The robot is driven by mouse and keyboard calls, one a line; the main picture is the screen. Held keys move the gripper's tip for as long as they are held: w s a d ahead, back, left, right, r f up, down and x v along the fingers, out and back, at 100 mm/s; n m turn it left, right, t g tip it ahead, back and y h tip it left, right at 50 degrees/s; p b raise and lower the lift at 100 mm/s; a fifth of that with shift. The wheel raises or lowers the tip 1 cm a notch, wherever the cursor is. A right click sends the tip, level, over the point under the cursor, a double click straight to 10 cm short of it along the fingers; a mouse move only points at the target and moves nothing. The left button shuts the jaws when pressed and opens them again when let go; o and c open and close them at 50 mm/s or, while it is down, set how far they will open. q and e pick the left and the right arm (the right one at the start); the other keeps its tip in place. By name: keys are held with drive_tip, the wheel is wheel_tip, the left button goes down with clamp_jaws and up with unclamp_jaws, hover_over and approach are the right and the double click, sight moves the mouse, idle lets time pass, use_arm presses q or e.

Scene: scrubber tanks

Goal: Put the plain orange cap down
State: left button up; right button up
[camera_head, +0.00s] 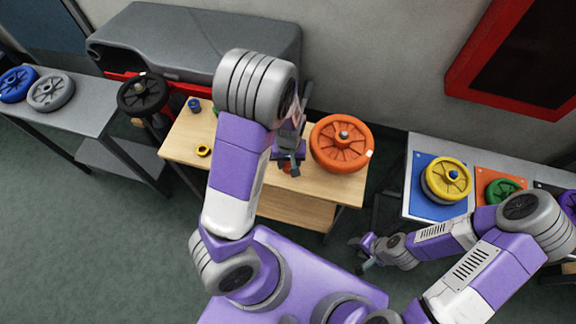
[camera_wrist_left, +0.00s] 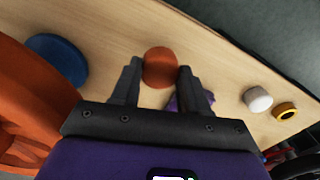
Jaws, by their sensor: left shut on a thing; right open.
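The plain orange cap (camera_wrist_left: 160,66) is between the two fingertips of my left gripper (camera_wrist_left: 160,84) in the left wrist view. My left gripper (camera_head: 289,168) is shut on it, low over the wooden table (camera_head: 183,148) in the head view, just left of the large orange wheel (camera_head: 341,144). In that view the fingers hide most of the cap. I cannot tell whether the cap touches the tabletop. My right gripper (camera_head: 364,254) is open and empty, off the table's front right side.
A blue disc (camera_wrist_left: 56,60), a white cap (camera_wrist_left: 257,99) and a yellow ring (camera_wrist_left: 286,112) are around the gripper. A black wheel (camera_head: 142,94) stands left of the table. A right-hand table holds a yellow wheel (camera_head: 447,179) on a blue mat. Bare wood lies beyond the fingertips.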

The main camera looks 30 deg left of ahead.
sight(289, 164)
use_arm(q)
drive_tip(key=shift+f+b, duration=0.55)
drive_tip(key=shift+f, duration=1.15)
drive_tip(key=shift+f, duration=0.1)
drive_tip(key=o, duration=1.2)
drive_tip(key=shift+c, duration=0.2)
wheel_tip(289, 164, up, 12)
drive_tip(key=p, duration=0.4)
drive_tip(key=shift+p, duration=0.4)
